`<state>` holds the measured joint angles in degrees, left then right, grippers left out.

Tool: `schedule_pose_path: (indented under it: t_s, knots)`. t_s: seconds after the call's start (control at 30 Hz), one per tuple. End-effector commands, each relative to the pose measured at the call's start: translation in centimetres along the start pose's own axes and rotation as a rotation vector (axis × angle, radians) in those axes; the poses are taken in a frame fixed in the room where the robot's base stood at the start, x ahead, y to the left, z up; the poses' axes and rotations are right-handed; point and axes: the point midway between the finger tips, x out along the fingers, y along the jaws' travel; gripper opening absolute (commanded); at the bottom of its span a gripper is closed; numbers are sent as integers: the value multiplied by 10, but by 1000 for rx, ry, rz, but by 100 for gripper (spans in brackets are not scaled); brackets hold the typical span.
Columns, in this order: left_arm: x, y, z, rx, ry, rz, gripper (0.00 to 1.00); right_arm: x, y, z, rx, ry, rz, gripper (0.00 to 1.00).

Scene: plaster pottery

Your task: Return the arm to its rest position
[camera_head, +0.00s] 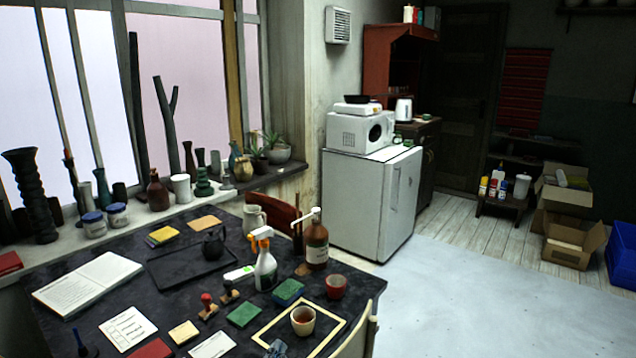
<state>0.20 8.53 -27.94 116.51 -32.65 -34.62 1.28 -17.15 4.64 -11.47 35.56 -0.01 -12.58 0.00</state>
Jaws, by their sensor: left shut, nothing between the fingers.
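Only the tip of my left gripper (277,349) shows, small and grey, at the bottom edge of the head view. It is shut and holds nothing. It appears just in front of the cup on the wooden frame, over the near part of the dark table (215,285). The rest of the left arm is out of view. My right gripper is not in view.
Near the tip are a cup (303,320), a wooden frame (262,333), a green sponge-like block (243,314) and a chair back (357,335). A spray bottle (265,271) and brown bottle (316,245) stand behind. Open floor (460,290) lies right.

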Motion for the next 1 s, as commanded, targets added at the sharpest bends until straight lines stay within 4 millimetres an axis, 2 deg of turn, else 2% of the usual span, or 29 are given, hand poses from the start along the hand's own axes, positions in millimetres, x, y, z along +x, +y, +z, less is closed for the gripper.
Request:
schedule_pose_path:
  t_s: [0.03,0.1,0.2,0.23,0.4,0.53,0.7,0.77,0.8,1.0]
  knots:
    - [-20,0,36,-79,-133,18,0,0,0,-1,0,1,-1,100]
    - [-50,3,80,-176,-309,49,0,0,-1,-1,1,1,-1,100]
    - [-99,13,129,-286,-530,103,0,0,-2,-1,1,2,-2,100]
    - [-112,16,140,-312,-586,119,0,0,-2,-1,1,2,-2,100]
    - [-180,31,178,-414,-822,203,0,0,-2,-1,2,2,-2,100]
    - [-223,39,192,-466,-958,259,0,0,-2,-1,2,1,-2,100]
    - [-276,48,201,-516,-1107,331,0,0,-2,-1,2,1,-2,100]
    - [-294,50,202,-530,-1156,356,0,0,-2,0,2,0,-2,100]
    - [-286,57,210,-528,-1155,356,0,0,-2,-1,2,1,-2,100]
    - [-272,83,246,-524,-1168,363,0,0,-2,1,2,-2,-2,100]
